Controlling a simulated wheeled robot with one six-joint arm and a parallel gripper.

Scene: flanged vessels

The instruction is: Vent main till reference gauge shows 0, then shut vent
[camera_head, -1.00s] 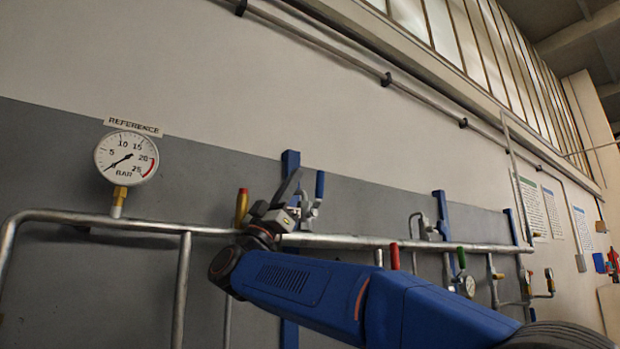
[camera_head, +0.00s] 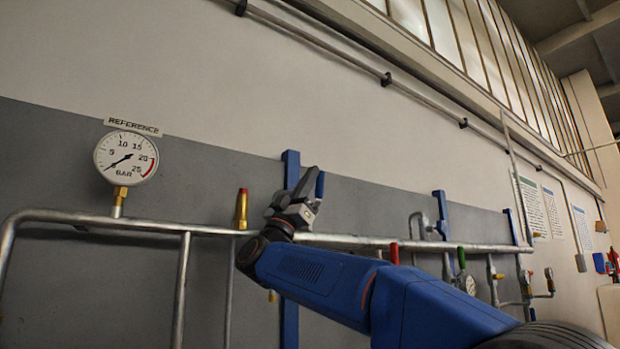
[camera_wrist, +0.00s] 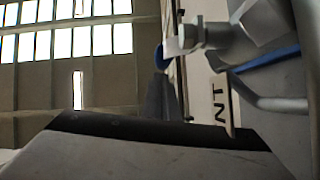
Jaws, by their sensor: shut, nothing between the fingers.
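The reference gauge (camera_head: 126,157) is at the left above the main pipe (camera_head: 215,232); its needle points to the lower left, below the 5 mark, close to the low end. The vent valve's blue handle (camera_head: 320,184) points up, its body mostly hidden behind my gripper. My gripper (camera_head: 305,182) is shut and empty, pointing up just left of the handle; I cannot tell whether they touch. In the wrist view a dark finger (camera_wrist: 160,100) stands in front of a small blue part, and a label (camera_wrist: 221,101) reads "NT", partly hidden.
A brass fitting with a red top (camera_head: 241,208) stands on the pipe left of my gripper. A blue post (camera_head: 290,320) runs behind my arm. Further right are a red handle (camera_head: 394,253), a green handle (camera_head: 461,257) and a small gauge (camera_head: 469,285).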

